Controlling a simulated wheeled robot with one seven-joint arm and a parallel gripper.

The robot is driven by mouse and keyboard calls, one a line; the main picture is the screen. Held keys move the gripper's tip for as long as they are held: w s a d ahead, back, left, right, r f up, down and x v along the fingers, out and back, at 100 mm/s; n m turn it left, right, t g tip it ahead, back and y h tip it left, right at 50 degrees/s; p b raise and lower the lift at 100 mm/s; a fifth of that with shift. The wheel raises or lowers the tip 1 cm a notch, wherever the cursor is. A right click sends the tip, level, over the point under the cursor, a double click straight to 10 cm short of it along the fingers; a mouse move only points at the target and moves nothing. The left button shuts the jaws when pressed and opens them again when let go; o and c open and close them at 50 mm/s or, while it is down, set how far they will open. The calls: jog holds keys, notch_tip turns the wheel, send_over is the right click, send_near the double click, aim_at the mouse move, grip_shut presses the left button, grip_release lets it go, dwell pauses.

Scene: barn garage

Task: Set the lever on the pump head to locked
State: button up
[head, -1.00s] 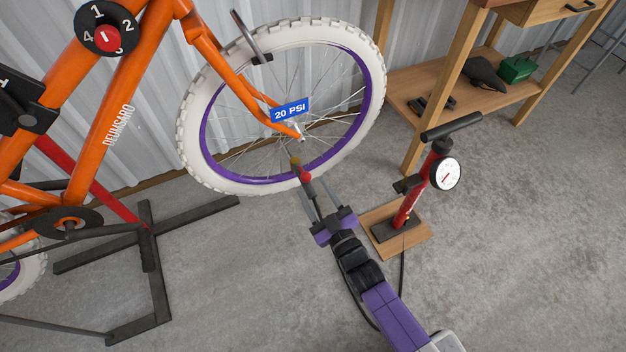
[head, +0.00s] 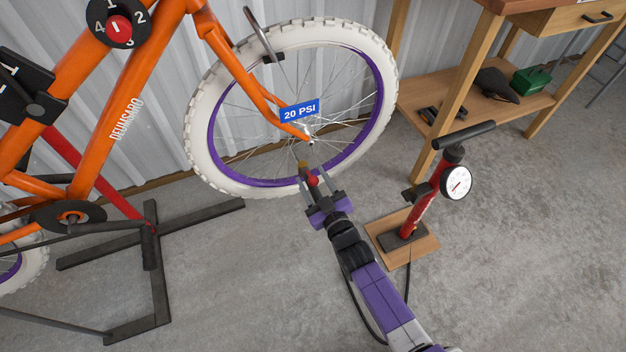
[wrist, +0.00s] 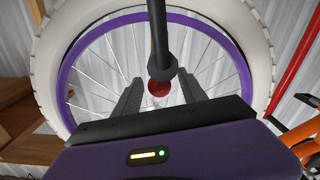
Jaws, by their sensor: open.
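The pump head (head: 312,181), a small red piece with a brass-coloured tip, is at the lower rim of the white-tyred wheel (head: 203,140). My gripper (head: 317,183) is open, with its two fingers reaching towards the wheel on either side of the red piece. In the wrist view the open fingers (wrist: 160,86) flank a red rounded part (wrist: 158,89) at the end of a dark rod (wrist: 158,45). I see no contact between fingers and red part. The lever's position cannot be told from these views.
The red floor pump (head: 425,205) with a round gauge (head: 457,184) stands on a wooden board right of my arm. A wooden workbench (head: 440,140) is behind it. The dark bike stand (head: 160,285) is at left.

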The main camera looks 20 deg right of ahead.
jog(key=shift+c, duration=0.4)
grip_shut()
jog(key=shift+f+b, duration=0.2)
jog(key=shift+b, duration=0.2)
jog(key=shift+f+b, duration=0.1)
jog(key=shift+b, duration=0.3)
jog(key=t+b, duration=0.1)
jog(key=b, duration=0.1)
jog(key=shift+s+f+b, duration=0.1)
jog(key=shift+f+b, duration=0.1)
jog(key=shift+b, duration=0.2)
jog(key=shift+r, duration=0.2)
jog(key=shift+o, duration=0.4)
grip_release()
